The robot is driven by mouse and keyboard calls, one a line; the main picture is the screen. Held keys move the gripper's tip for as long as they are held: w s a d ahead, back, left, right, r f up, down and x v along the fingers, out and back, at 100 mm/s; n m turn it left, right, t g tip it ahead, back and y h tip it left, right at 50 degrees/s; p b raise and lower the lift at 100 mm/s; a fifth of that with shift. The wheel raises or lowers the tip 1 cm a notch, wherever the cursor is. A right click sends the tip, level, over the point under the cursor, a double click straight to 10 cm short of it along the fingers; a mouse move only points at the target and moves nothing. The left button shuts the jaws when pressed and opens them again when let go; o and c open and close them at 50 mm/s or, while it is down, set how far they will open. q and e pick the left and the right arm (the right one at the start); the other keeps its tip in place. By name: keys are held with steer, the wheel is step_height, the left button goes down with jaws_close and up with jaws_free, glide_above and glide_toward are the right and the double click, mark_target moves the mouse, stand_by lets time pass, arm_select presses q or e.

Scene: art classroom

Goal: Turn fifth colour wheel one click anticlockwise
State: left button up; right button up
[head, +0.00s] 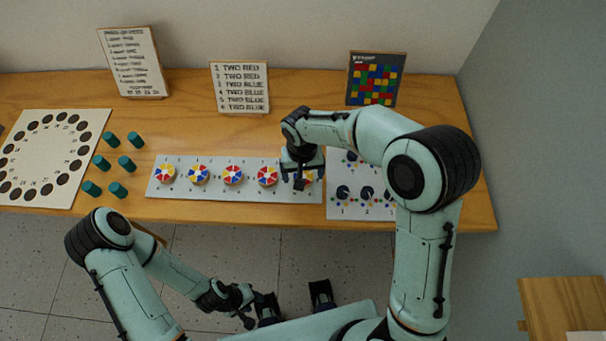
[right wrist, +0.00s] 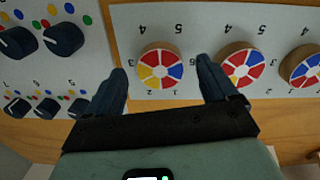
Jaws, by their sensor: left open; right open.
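The colour wheel strip (head: 215,192) lies on the wooden table with a row of wheels in red, yellow, blue and white sectors. My right gripper (head: 300,179) is over its right end and mostly hides the fifth wheel in the head view. In the right wrist view the fifth wheel (right wrist: 160,68) has a wooden rim and stands between the open fingers of the right gripper (right wrist: 163,78), with gaps on both sides. The fourth wheel (right wrist: 240,68) is just beyond one finger. My left gripper (head: 250,304) is open and empty, low in front of the table.
A panel of dark knobs and coloured dots (head: 336,210) adjoins the strip on the right. Several teal cylinders (head: 127,163) and a board with a ring of dark holes (head: 45,160) are to the left. A "TWO RED, TWO BLUE" sign (head: 240,88) stands behind.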

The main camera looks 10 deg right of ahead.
steer(key=shift+f, duration=0.9)
steer(key=c, duration=1.1)
steer(key=shift+o, duration=0.2)
steer(key=shift+n, duration=0.4)
steer(key=n, duration=0.4)
steer(key=shift+d+r+n, duration=0.1)
steer(key=shift+d+n, duration=0.05)
steer(key=shift+n, duration=0.15)
steer(key=n+p, duration=0.1)
steer(key=n, duration=0.4)
steer(key=shift+w+d+n, duration=0.1)
steer(key=shift+n, duration=0.2)
